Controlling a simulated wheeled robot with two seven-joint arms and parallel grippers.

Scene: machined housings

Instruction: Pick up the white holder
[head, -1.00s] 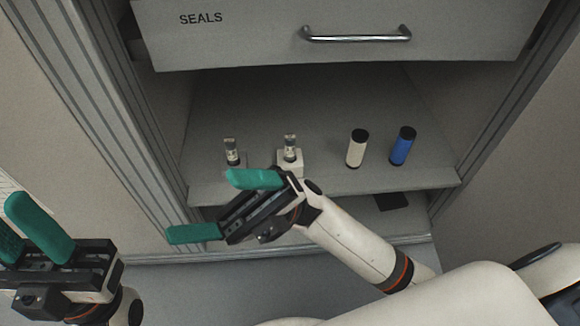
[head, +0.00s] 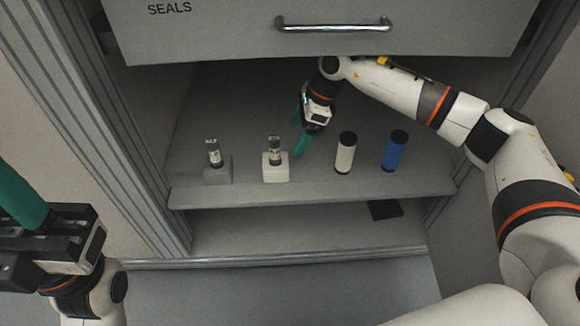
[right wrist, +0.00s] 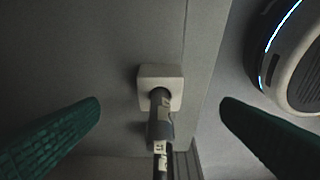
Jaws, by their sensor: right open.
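The white holder (head: 276,173) is a small pale block near the front of the open shelf, with a dark-and-silver cylindrical part (head: 275,150) upright in it. My right gripper (head: 300,130) is over the shelf, just behind and right of the holder, green fingers pointing down-left. In the right wrist view, the holder (right wrist: 174,78) and its part (right wrist: 160,120) show between the widely parted green fingers (right wrist: 160,112), with nothing gripped. My left gripper (head: 20,195) is at the left edge, far from the shelf; only one finger shows.
A grey holder (head: 217,175) with a similar part stands left of the white one. A cream cylinder (head: 345,155) and a blue cylinder (head: 394,153) stand to the right. The SEALS drawer (head: 210,35) hangs above. A dark flat item (head: 385,209) lies on the lower level.

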